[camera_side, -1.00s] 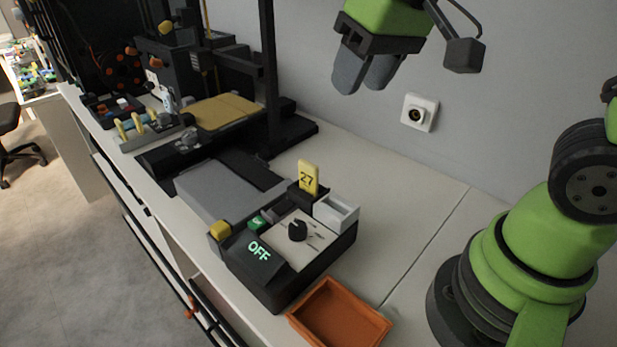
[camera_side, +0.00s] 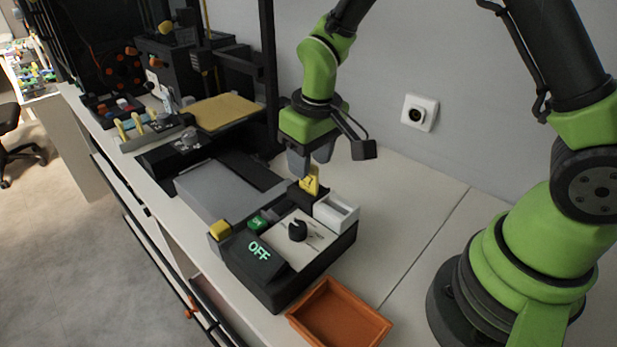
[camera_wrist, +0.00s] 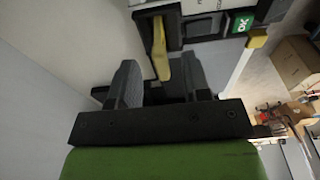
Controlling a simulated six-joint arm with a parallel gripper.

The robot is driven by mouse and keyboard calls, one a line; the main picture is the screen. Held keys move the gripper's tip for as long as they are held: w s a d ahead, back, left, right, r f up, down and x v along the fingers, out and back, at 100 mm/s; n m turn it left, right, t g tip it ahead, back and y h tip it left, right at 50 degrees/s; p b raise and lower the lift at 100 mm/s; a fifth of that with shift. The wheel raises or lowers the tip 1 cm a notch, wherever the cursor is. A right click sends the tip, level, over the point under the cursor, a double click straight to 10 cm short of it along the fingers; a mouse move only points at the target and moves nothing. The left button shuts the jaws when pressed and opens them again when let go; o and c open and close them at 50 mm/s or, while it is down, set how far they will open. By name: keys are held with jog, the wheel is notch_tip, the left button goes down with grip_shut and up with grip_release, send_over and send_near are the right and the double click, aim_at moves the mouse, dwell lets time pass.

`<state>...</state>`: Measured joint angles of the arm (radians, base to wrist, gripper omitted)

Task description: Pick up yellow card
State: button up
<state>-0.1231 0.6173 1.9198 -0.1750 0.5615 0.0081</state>
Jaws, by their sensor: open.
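The yellow card (camera_side: 310,183) stands upright in a slot at the back of the black control box (camera_side: 283,290), and its upper part is partly hidden by my gripper. My gripper (camera_side: 310,168) is open just above and around the card's top in the side view. In the wrist view the yellow card (camera_wrist: 161,48) shows edge-on and reaches between the two grey fingers of my gripper (camera_wrist: 160,80). Gaps show beside the card, and I cannot tell whether either finger touches it.
An orange tray (camera_side: 340,316) lies in front. A dark upright post (camera_side: 268,80) stands behind, left of my gripper.

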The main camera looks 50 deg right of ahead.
jog(key=f, duration=0.3)
jog(key=shift+w+a+f, duration=0.1)
jog(key=shift+w+f, duration=0.05)
jog(key=shift+w, duration=0.05)
jog(key=shift+c, duration=0.4)
grip_shut()
notch_tip(320, 180, up, 10)
jog(key=shift+r, duration=0.1)
jog(key=shift+s, duration=0.1)
